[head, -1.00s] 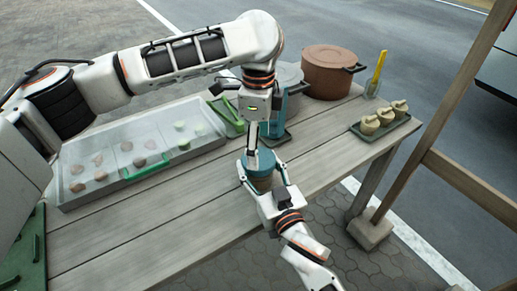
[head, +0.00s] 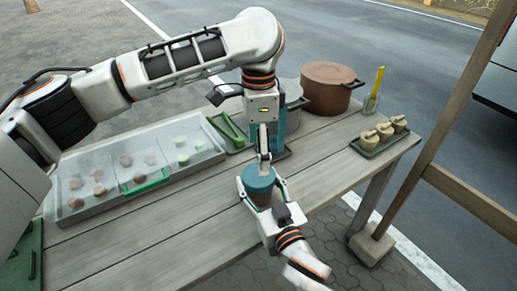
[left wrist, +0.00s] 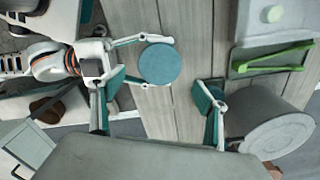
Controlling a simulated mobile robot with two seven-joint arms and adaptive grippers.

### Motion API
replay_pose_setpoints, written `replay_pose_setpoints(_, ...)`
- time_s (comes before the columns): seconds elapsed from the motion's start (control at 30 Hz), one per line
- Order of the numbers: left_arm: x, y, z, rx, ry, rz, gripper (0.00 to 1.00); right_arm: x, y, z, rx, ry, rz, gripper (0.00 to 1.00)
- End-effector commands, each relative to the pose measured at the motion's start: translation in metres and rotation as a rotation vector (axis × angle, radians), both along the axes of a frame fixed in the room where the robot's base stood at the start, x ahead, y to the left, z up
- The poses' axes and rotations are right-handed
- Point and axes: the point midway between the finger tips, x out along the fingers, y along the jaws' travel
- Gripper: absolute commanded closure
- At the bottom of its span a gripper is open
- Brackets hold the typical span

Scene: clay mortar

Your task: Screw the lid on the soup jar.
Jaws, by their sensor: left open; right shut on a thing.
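The soup jar (head: 259,199) has a brownish body and stands upright at the table's front edge. The round teal lid (head: 257,178) rests on its top and looks level; it also shows in the left wrist view (left wrist: 160,64). How tightly it is threaded cannot be told. My right gripper (head: 262,196) is shut around the jar, fingers on both sides. My left gripper (head: 264,158) points down just above and behind the lid. In the left wrist view its fingers (left wrist: 160,95) are spread wide with nothing between them, and the lid lies beyond the gap.
A clear-lidded food tray (head: 100,200) lies left. Green tongs (head: 228,131), a grey pot (head: 292,92) and a brown pot (head: 328,88) stand behind. A glass with a yellow-handled tool (head: 371,103) and a tray of small pots (head: 385,140) are at the right.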

Motion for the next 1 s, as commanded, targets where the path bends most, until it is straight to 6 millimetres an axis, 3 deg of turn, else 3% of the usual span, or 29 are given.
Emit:
replay_pose_setpoints(0.23, -0.001, 0.0, -0.006, -0.001, 0.003, -0.002, 0.26, 0.0, 0.0, 0.001, 0.002, -0.002, 0.0, 1.0)
replay_pose_setpoints(0.7, -0.001, 0.0, -0.068, -0.001, 0.004, -0.002, 0.26, 0.0, 0.0, 0.001, 0.001, -0.003, 0.0, 1.0)
replay_pose_setpoints(1.0, 0.0, 0.0, -0.08, -0.001, 0.0, -0.002, 0.26, 0.0, 0.0, 0.002, 0.001, -0.003, 0.0, 1.0)
